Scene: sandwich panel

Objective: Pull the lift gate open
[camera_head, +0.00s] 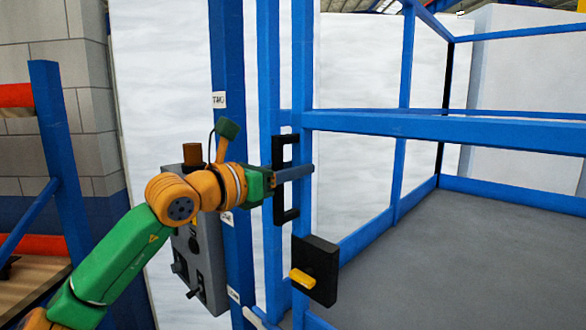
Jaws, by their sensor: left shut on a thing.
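The lift gate (420,127) is a blue frame of bars. Its near upright post (302,80) carries a black vertical handle (289,214) on its left side. My left gripper (290,173) reaches in from the left, with its fingers across the middle of the handle. It is shut on the handle, and the fingers hide part of it. A black latch box (317,268) with a yellow tab sits lower on the post. My right gripper is not in view.
A grey control box (200,255) with knobs is on the blue column (229,130), behind my left arm. Blue and orange shelving (62,150) stands at the far left. The grey floor (470,250) inside the frame is clear.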

